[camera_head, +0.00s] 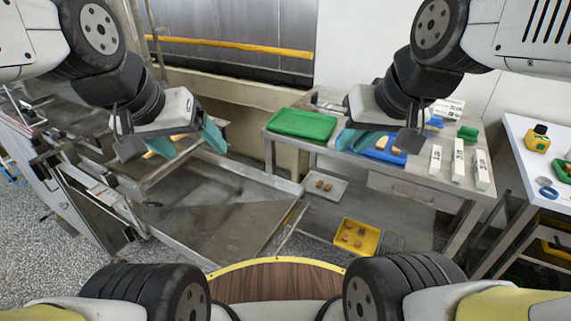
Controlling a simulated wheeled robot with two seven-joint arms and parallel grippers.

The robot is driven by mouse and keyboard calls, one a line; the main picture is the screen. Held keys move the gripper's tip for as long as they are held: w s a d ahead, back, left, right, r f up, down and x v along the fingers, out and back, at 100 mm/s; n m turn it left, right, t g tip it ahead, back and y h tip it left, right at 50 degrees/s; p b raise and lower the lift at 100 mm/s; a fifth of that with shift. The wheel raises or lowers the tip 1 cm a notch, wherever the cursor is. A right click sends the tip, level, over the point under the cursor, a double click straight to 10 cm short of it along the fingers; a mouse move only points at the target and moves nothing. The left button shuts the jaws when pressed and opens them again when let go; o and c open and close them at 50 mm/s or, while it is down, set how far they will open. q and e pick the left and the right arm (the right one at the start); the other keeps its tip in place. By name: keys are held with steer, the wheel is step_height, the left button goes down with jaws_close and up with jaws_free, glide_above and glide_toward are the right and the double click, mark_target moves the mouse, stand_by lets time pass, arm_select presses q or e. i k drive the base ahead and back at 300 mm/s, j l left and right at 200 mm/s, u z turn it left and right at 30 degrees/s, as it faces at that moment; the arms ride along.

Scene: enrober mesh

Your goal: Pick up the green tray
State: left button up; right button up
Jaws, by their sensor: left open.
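The green tray (302,124) lies flat on the left end of a metal table at the upper middle. It looks empty, and all of it but perhaps its right edge is clear of my arms. My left gripper (187,145) is left of it, over the metal machine, with its teal fingers spread and nothing held. My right gripper (378,142) is right of the tray, above or in front of a blue tray on the same table. Its fingers look apart and I see nothing held. Neither gripper appears to touch the green tray.
The blue tray (367,152) holds small yellow-brown pieces. A yellow tray (357,237) and a small grey tray (325,184) sit on the lower shelf. A mesh-like metal machine (215,215) fills the left. A white table (545,150) stands right.

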mark_target(318, 127)
steer(key=i+l+u, duration=0.35)
steer(key=l, duration=0.3)
steer(key=i+l+u, duration=0.15)
steer(key=l, duration=0.2)
steer(key=i+l+u, duration=0.2)
steer(key=l, duration=0.15)
steer(key=l+u, duration=0.15)
steer(key=l, duration=0.25)
steer(key=i, duration=0.05)
